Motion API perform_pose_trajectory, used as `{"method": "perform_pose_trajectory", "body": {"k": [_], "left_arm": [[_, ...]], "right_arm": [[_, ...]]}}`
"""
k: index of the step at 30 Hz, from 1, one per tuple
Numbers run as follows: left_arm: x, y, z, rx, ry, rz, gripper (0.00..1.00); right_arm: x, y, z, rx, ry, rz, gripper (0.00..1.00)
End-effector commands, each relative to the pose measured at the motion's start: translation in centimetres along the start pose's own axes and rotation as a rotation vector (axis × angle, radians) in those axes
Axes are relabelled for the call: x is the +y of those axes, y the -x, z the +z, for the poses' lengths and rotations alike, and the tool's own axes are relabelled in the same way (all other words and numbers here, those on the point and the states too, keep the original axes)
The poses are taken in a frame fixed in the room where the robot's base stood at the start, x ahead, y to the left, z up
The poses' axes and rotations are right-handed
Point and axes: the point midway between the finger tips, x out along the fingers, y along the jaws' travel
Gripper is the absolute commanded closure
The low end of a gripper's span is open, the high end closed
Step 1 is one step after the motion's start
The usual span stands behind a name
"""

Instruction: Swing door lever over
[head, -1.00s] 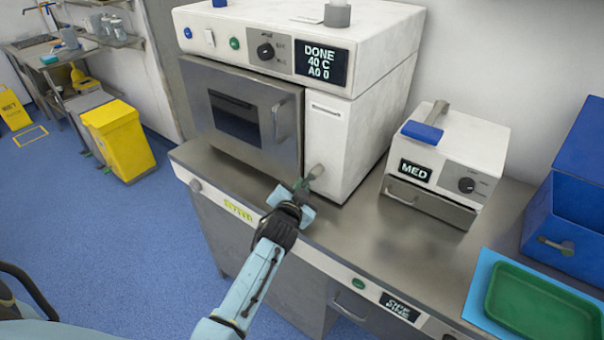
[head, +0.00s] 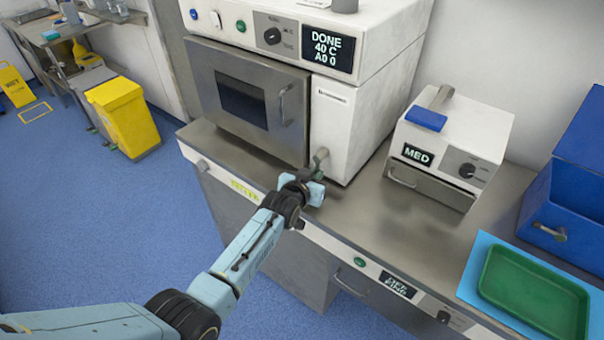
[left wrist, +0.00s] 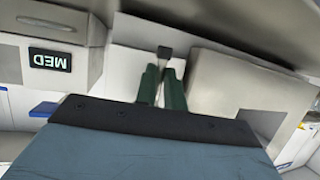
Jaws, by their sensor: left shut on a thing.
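The door lever (head: 320,158) is a short grey handle at the lower right of the door of the white washer cabinet. The steel door (head: 245,98) has a dark window and looks closed. My left gripper (head: 314,177) is shut on the lever at the front of the cabinet. In the left wrist view, the green fingers (left wrist: 161,88) stand on either side of the lever's thin shaft, and its dark end (left wrist: 165,52) shows beyond them. Part of the lever is hidden by the fingers. The cabinet's display (head: 327,47) reads DONE, 40 C, A0 0. My right gripper is out of view.
A smaller white unit (head: 462,135) marked MED stands on the steel counter (head: 370,225) to the right. A green tray (head: 530,290) and a blue bin (head: 570,205) are at the far right. Bare counter lies between lever and tray.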

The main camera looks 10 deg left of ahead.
Motion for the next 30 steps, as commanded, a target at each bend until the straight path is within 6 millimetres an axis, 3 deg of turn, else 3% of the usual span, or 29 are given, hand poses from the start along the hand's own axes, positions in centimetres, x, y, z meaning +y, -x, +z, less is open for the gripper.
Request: {"method": "perform_pose_trajectory", "body": {"k": [1, 12, 13, 17, 30], "left_arm": [[0.12, 0.04, 0.89, -0.020, 0.005, 0.003, 1.00], [0.19, 0.09, 1.03, -0.022, 0.009, 0.004, 1.00], [0.19, 0.09, 1.03, -0.023, 0.009, 0.004, 0.85], [0.19, 0.07, 0.83, -0.018, 0.008, 0.004, 0.68], [0.16, 0.75, 0.28, -0.008, 0.006, 0.004, 0.67]], "right_arm": [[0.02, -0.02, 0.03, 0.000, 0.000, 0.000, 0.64], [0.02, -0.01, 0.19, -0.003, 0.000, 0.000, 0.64], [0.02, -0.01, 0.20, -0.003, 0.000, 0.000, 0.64], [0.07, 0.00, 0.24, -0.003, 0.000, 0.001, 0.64], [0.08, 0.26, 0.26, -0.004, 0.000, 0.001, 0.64]]}}
